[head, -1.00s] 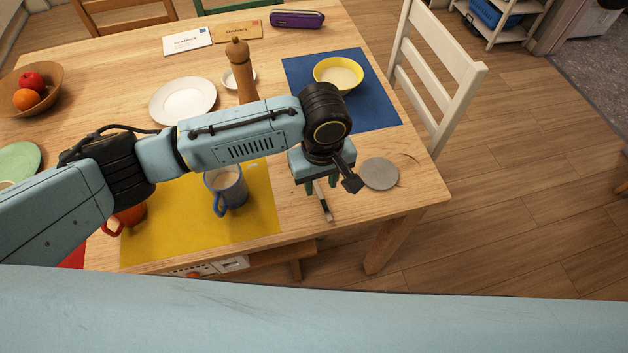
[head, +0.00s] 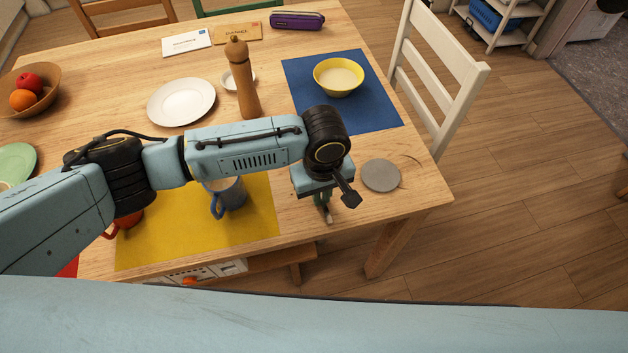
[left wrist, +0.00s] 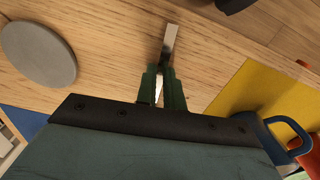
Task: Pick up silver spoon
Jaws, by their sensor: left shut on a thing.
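My left gripper (head: 324,203) points down at the table's front right, between the yellow mat and the grey disc. It is shut on the silver spoon (head: 329,218), of which only a short end shows past the fingers. In the left wrist view, the dark green fingers (left wrist: 162,86) close around the spoon. A flat shiny end (left wrist: 171,42) sticks out beyond the fingertips. The rest of the spoon is hidden by the fingers and gripper body, and I cannot tell whether it touches the table. My right gripper is not in view.
A grey round disc (head: 381,176) lies right of the gripper. A blue mug (head: 228,196) stands on the yellow mat (head: 180,235) to the left. A yellow bowl (head: 338,78) sits on the blue mat (head: 380,110) behind. The table's front edge is close.

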